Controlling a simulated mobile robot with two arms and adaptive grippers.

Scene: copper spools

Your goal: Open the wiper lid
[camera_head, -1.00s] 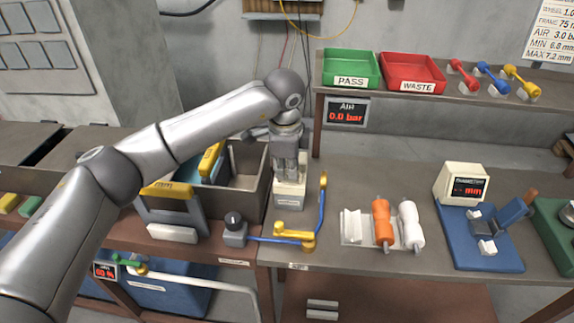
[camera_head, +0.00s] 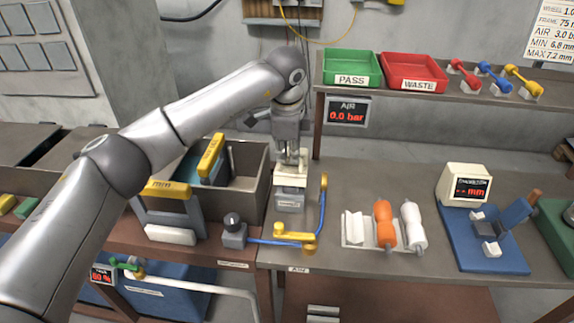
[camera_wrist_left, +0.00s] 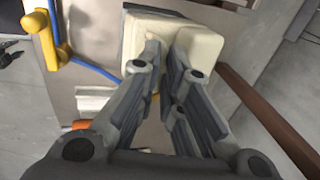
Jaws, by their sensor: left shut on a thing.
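The wiper is a small box with a cream top and a grey labelled lower part (camera_head: 289,201), standing at the left of the right-hand bench. Its cream lid (camera_head: 291,181) also shows close below the fingers in the wrist view (camera_wrist_left: 200,42). My left gripper (camera_head: 292,158) is directly above the wiper, fingers pointing down and shut on the lid's grip. In the wrist view the left fingers (camera_wrist_left: 160,65) come together over the cream lid and hide the grip. I cannot tell how far the lid is lifted. My right gripper is not in view.
A blue hose with yellow fittings (camera_head: 294,236) runs close to the wiper's front and right. An open grey bin (camera_head: 250,160) stands to its left. A white rack (camera_head: 353,228) with orange and white spools is to the right. The shelf (camera_head: 317,110) is behind.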

